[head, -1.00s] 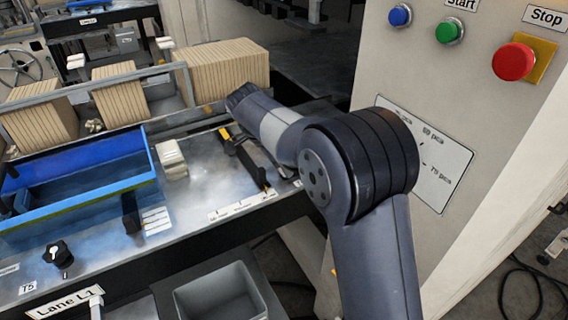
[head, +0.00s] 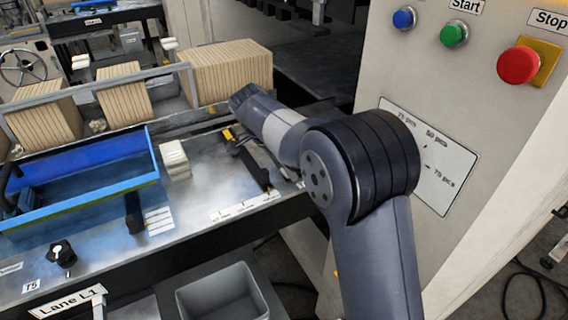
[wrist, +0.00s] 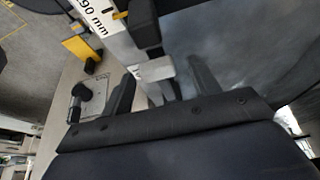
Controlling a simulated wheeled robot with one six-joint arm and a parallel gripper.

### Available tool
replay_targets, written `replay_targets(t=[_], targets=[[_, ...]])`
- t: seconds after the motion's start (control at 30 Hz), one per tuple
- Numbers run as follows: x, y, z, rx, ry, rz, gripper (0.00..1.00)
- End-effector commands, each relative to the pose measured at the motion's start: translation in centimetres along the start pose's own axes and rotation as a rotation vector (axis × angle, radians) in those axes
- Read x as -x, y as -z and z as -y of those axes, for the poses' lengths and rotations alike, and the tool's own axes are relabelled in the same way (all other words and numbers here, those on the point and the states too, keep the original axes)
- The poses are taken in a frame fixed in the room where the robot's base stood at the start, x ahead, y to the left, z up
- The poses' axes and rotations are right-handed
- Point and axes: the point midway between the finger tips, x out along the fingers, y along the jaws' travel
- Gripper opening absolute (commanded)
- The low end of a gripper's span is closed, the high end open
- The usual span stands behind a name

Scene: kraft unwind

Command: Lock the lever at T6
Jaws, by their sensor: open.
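No T6 label is readable in either view, and I cannot tell for sure which part is its lever. In the wrist view my gripper (wrist: 160,85) has its two dark fingers apart. A pale grey block (wrist: 155,70) shows between and just beyond them, with nothing visibly gripped. A black block (wrist: 146,25) stands just past it, beside a "90 mm" scale (wrist: 95,15). In the head view a black bar with a yellow end (head: 250,162) lies on the metal table beside my forearm.
A blue tray (head: 80,185), a white stack (head: 173,158) and kraft stacks (head: 228,75) are on the left. A control cabinet (head: 400,75) with buttons stands right. A grey bin (head: 222,295) sits below the table edge.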

Motion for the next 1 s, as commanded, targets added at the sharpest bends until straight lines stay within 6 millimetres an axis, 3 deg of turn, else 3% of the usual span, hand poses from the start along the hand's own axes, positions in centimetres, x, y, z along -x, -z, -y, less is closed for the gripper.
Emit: replay_targets(t=[0.17, 0.6, 0.77, 1.0], targets=[[1.1, -0.1, 0.1, 0.000, 0.002, 0.000, 0.58], [9.3, -0.1, 0.1, 0.000, 0.004, 0.000, 0.58], [10.6, 0.0, 0.1, 0.000, 0.001, 0.000, 0.58], [10.8, 0.0, 0.0, 0.000, 0.000, 0.000, 0.58]])
